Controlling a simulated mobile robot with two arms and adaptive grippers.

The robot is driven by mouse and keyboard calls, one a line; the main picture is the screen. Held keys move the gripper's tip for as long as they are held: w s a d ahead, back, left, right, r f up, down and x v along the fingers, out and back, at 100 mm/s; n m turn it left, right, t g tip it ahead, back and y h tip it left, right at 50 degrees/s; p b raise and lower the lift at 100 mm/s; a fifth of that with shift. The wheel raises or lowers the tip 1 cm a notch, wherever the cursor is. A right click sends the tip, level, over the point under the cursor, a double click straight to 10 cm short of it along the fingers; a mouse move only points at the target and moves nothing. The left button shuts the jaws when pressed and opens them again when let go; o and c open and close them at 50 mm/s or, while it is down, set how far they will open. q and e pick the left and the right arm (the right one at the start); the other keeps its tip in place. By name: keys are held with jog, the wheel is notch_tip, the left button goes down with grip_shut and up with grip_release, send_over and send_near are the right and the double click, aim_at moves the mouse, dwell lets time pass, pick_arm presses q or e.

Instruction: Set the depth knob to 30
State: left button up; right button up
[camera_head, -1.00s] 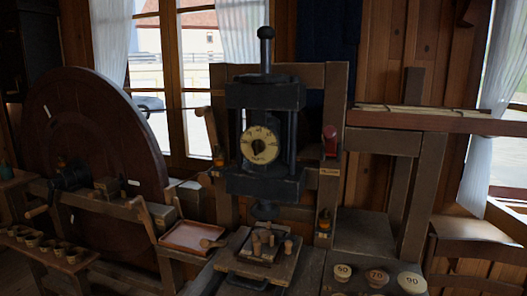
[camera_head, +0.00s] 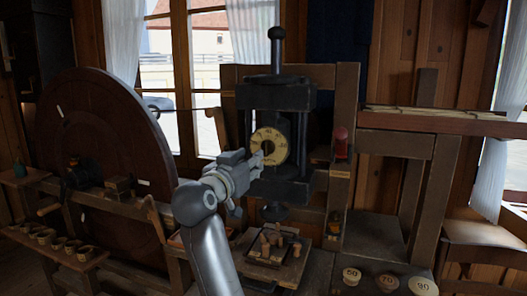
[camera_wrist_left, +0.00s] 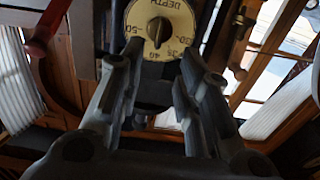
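The depth knob (camera_head: 267,148) is a dark pointer at the middle of a round cream dial (camera_head: 283,150) on the front of a black press. My left gripper (camera_head: 258,164) is just in front of the dial and covers its lower left part. In the left wrist view the dial looks upside down, and the dark knob (camera_wrist_left: 159,31) seems to point near 40. The fingers of my left gripper (camera_wrist_left: 156,70) are open and apart, with the knob beyond them and nothing held. My right gripper is not in view.
A red-handled lever (camera_head: 340,143) is on the frame right of the press. A large dark wheel (camera_head: 100,150) stands at the left. Numbered round pieces (camera_head: 388,283) stand at lower right.

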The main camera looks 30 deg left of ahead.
aim_at(265, 149)
pick_arm(q)
jog(key=p+x, duration=0.2)
jog(key=x, duration=0.6)
jog(key=shift+w+p, duration=0.4)
jog(key=shift+x, duration=0.95)
grip_shut()
